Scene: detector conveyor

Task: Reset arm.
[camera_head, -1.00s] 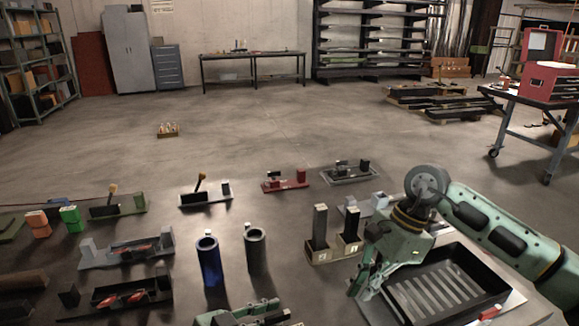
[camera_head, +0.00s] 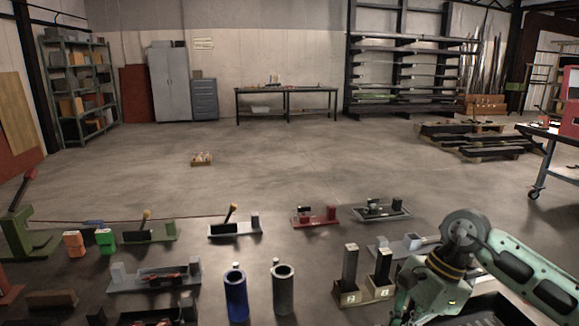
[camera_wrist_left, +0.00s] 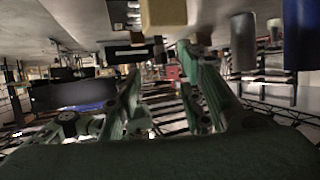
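My right arm comes in from the right in the head view. It bends at a round grey joint, and its right gripper (camera_head: 402,308) hangs downward at the lower right, partly cut off by the bottom edge. Its fingertips are too hidden to tell whether it is open or shut. My left gripper is out of the head view. In the left wrist view my left gripper (camera_wrist_left: 160,68) shows two green fingers with a clear gap between them, open with nothing held.
A blue cylinder (camera_head: 236,297) and a grey cylinder (camera_head: 284,292) stand at the front centre. Two dark posts on a tan base (camera_head: 364,292) stand beside my right arm. Several fixtures, including a red one (camera_head: 315,218), lie farther back. Open floor (camera_head: 300,175) lies beyond.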

